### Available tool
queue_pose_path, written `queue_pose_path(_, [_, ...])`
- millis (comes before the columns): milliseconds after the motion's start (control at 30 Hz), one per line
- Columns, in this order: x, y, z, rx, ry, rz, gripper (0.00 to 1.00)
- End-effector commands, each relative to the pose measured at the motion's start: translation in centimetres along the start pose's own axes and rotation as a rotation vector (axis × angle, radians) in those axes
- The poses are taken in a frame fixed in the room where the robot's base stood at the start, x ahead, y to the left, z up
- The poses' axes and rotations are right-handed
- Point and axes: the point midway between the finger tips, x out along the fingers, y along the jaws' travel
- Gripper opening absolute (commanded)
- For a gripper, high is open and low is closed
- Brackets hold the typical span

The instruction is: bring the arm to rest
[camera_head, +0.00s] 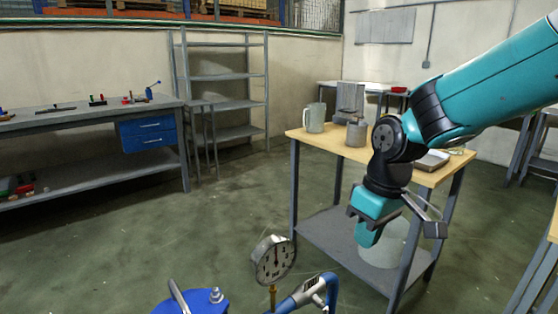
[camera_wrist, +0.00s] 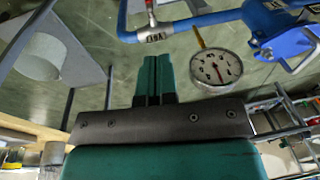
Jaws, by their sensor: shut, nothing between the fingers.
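My gripper (camera_head: 368,238) hangs from my teal arm at the right of the head view, pointing down in front of the wooden-topped table (camera_head: 340,148). In the wrist view its two teal fingers (camera_wrist: 154,74) are together, with nothing between them. The gripper is apart from the pressure gauge (camera_head: 273,259), which stands lower left of it in the head view. The gauge also shows in the wrist view (camera_wrist: 217,68), to the right of the fingers.
A blue vessel lid (camera_head: 195,302) and a blue pipe (camera_head: 305,292) are at the bottom of the head view. A jug (camera_head: 314,118) and a grey container (camera_head: 356,132) stand on the table. A workbench (camera_head: 85,117) and shelves (camera_head: 226,76) are further back. Open floor lies between.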

Motion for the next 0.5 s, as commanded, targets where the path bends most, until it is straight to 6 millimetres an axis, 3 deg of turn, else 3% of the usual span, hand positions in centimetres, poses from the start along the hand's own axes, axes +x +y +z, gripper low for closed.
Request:
queue_pose_path(33, [-1.4, -2.1, 1.9, -0.003, 0.023, -0.021, 0.0])
queue_pose_path(200, [-3.5, -7.5, 7.3, 0.003, 0.068, -0.094, 0.0])
queue_pose_path(500, [-4.9, -14.1, 14.9, 0.009, 0.111, -0.194, 0.0])
